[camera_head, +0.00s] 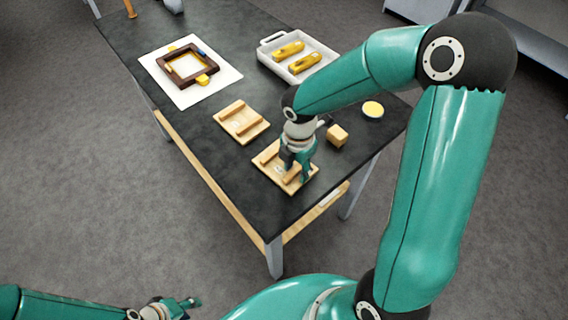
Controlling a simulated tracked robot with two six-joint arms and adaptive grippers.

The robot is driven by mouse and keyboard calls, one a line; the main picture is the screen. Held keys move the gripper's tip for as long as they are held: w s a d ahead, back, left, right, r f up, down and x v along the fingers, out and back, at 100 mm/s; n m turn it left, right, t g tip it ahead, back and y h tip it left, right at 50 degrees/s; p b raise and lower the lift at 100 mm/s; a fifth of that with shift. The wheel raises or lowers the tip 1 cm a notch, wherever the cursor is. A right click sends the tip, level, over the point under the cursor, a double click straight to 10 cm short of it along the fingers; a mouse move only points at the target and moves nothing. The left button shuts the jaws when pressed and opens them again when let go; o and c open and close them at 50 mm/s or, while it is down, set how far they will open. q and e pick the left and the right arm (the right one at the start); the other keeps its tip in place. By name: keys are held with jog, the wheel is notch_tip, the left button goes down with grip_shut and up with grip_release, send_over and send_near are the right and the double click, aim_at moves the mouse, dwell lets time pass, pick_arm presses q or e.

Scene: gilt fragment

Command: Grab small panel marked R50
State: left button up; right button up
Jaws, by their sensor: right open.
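Two small wooden panels with raised strips lie on the dark table, one nearer panel (265,156) and one farther panel (241,121). No R50 marking is legible on either, so I cannot tell which is so marked. My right gripper (296,176) is open and points down over the nearer panel, hiding part of it. Its fingers are around or just above a raised strip; contact cannot be made out. My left gripper (188,304) is low at the bottom left, away from the table, and its finger state is unclear.
A wooden block (337,135) and a round yellow-topped tin (373,109) stand right of my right gripper. A white tray (270,57) holds yellow pieces. A dark square frame (171,73) lies on a white sheet (224,80). The table's near edge is close to the nearer panel.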

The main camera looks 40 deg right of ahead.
grip_shut()
dwell(0.3)
